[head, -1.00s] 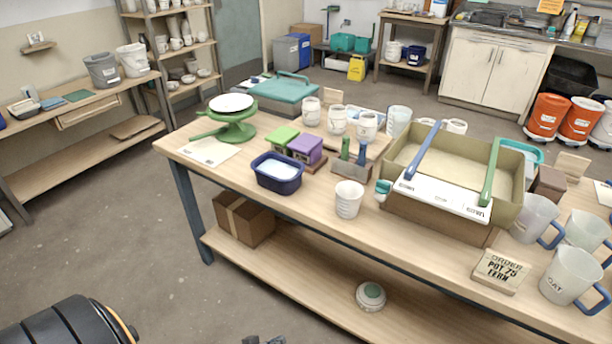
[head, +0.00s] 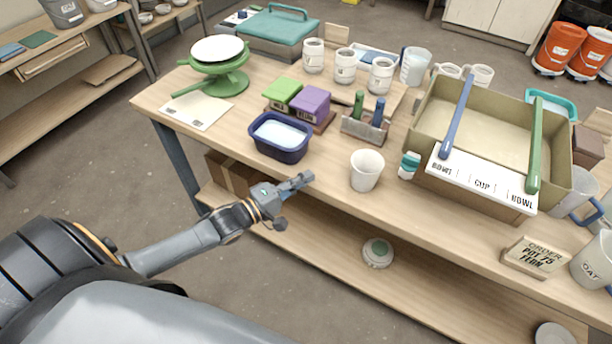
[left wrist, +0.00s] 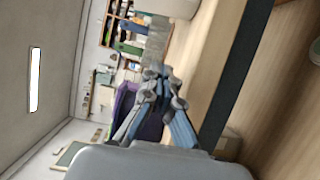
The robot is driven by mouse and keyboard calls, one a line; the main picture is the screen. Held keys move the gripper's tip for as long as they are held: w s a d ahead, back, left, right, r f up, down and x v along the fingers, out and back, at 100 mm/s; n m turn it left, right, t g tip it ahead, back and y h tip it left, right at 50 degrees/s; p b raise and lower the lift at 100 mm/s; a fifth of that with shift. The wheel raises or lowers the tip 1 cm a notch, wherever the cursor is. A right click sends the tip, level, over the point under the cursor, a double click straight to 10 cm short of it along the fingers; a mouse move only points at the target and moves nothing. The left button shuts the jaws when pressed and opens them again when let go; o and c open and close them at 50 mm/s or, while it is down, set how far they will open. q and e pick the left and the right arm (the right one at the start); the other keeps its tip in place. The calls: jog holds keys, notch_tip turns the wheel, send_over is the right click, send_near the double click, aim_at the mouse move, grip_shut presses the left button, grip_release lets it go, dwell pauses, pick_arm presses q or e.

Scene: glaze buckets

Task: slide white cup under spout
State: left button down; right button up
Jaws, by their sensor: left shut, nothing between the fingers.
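The white cup (head: 367,170) stands upright and empty-looking near the table's front edge. The large olive box (head: 428,112) to its right has a blue handle (head: 457,117), a green handle (head: 535,145) and a white front strip lettered BOWL, CUP, BOWL. I cannot make out a spout clearly; a small teal-and-white piece (head: 409,165) sits at the box's left front corner, beside the cup. My left gripper (head: 303,181) is shut and empty at the table's front edge, left of the cup and apart from it. Its fingers also show in the left wrist view (left wrist: 157,72). My right gripper is out of view.
A navy tub (head: 281,138) stands behind my left gripper. A metal holder (head: 365,128) with green and blue handles stands behind the cup. An order sign (head: 536,257) stands at the right front. The tabletop just in front of the box is narrow but clear.

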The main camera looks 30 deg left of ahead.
aim_at(370, 200)
pick_arm(q)
jog(key=x, duration=0.7)
jog(key=shift+w+r, duration=0.1)
jog(key=shift+w, duration=0.25)
jog(key=d, duration=0.1)
jog(key=d+p, duration=0.1)
jog(key=shift+s+d, duration=0.3)
jog(key=shift+s+d+p, duration=0.2)
jog(key=shift+d+p, duration=0.2)
jog(key=shift+d, duration=0.3)
jog(key=shift+d, duration=0.1)
jog(key=d, duration=0.3)
jog(key=s+d+p, duration=0.1)
jog(key=d, duration=0.5)
jog(key=shift+s+d, duration=0.2)
jog(key=shift+s, duration=0.15)
jog(key=shift+a, duration=0.1)
